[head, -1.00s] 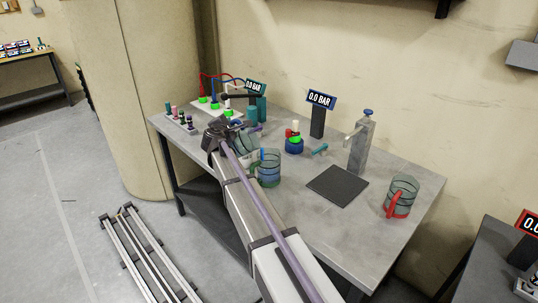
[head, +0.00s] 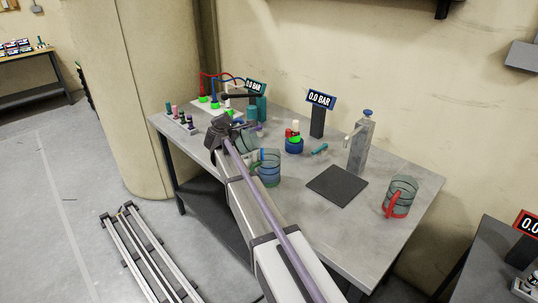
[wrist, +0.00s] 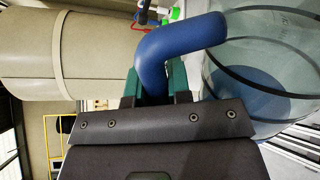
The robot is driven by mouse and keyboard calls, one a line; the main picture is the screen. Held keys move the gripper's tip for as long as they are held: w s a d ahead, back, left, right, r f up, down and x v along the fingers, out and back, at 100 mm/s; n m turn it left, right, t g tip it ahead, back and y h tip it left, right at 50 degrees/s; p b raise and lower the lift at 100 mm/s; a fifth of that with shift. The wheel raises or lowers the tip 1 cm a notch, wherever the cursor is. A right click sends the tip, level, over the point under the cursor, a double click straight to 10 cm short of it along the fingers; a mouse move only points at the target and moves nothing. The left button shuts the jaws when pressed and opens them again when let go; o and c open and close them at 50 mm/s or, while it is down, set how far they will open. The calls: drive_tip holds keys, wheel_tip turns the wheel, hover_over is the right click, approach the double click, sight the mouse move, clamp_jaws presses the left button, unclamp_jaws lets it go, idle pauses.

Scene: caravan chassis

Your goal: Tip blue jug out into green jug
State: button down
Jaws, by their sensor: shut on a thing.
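My gripper (head: 232,127) is shut on the blue handle (wrist: 180,45) of the clear blue jug, as the wrist view shows. The jug's clear wall with dark bands (wrist: 290,50) fills the right of that view, with a blue patch inside. In the head view the held blue jug (head: 246,143) is mostly hidden behind my wrist; its exact tilt cannot be told. The green jug (head: 269,168), clear with dark bands and a greenish handle, stands upright on the table just right of my gripper. Bluish content shows in its lower part.
A red-handled jug (head: 400,197) stands at the table's right. A rack of small vials (head: 181,122) is at the left, with hoses behind.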

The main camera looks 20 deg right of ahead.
sight(238, 118)
drive_tip(key=shift+s+d+r+m+y+p, duration=0.3)
drive_tip(key=shift+d+r+m+p, duration=0.3)
drive_tip(key=shift+r+p, duration=0.2)
idle(0.8)
drive_tip(key=shift+d, duration=0.1)
drive_tip(key=shift+s+d+r+m+p, duration=0.3)
drive_tip(key=shift+s+d+p, duration=0.1)
drive_tip(key=shift+d, duration=0.2)
drive_tip(key=shift+s+d+r, duration=0.1)
drive_tip(key=shift+d, duration=0.2)
